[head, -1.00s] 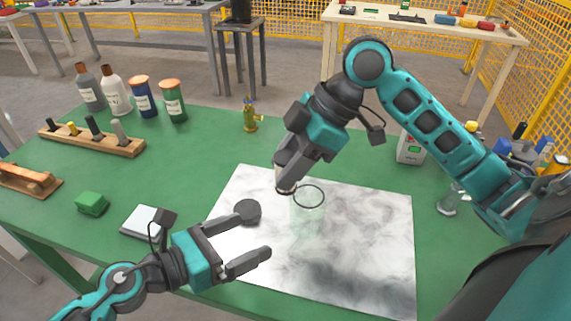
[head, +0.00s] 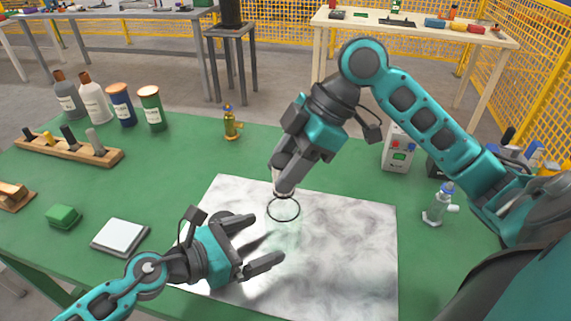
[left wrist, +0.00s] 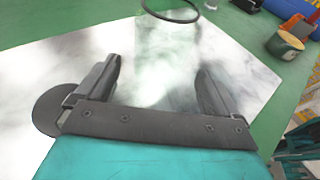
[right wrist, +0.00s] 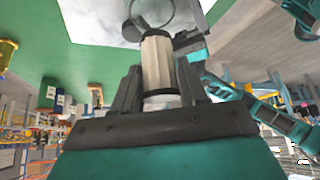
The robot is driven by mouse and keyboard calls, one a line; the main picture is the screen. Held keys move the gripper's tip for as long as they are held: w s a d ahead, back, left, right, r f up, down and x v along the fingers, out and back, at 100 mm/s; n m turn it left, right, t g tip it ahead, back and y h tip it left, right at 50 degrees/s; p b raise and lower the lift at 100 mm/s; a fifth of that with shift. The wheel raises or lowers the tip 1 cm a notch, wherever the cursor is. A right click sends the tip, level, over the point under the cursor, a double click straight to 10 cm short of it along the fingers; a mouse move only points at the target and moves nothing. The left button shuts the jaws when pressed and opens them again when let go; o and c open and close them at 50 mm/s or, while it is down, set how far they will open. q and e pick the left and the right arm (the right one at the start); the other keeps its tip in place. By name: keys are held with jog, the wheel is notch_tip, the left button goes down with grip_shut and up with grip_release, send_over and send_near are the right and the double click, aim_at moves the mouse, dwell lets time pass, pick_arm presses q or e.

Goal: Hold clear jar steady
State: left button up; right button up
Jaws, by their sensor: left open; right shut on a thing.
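The clear jar (head: 284,220) stands on the marbled sheet; its dark rim shows as a ring, and its see-through walls are faint. It also shows in the left wrist view (left wrist: 167,50), between and beyond the fingers. My left gripper (head: 268,242) is open, low over the sheet, with its fingers pointing at the jar; I cannot tell whether they touch it. My right gripper (head: 283,182) is above and behind the rim, shut on a pale cylinder with dark ends (right wrist: 158,62). The right wrist view shows the jar's ring (right wrist: 152,12) beyond it.
The marbled sheet (head: 350,245) lies on the green table. A dark disc (left wrist: 58,108) lies on it beside my left gripper. A white-topped pad (head: 120,236), green block (head: 63,216) and brass fitting (head: 231,124) stand apart. Bottles and cans line the back left.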

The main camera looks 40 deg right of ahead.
aim_at(268, 236)
pick_arm(q)
jog(key=shift+b+x, duration=0.85)
jog(key=shift+x, duration=1.85)
pick_arm(e)
jog(key=shift+f, duration=1)
pick_arm(q)
jog(key=shift+c, duration=0.2)
jog(key=c, duration=0.6)
